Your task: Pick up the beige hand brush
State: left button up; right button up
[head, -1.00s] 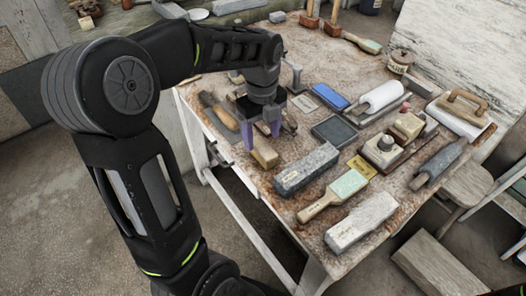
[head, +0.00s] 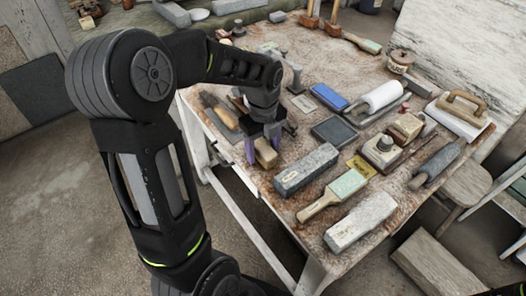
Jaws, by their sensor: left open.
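A small beige block-shaped brush (head: 266,155) lies near the left edge of the worktable (head: 303,222). My left gripper (head: 263,147) points down over it, with its two purple-grey fingers apart on either side of the brush's far part. The gripper is open, and I cannot tell whether a finger touches the brush. The hand hides the brush's far end. My right gripper is not in view.
A grey stone block (head: 306,170) lies close to the right of the brush. A green-faced, wooden-handled brush (head: 335,195) and a pale block (head: 360,223) lie nearer the front. A dark pad (head: 334,131) and a blue block (head: 329,96) lie beyond.

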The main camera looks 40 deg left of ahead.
pick_arm(q)
jog(key=shift+c, duration=0.3)
grip_shut()
dwell(0.5)
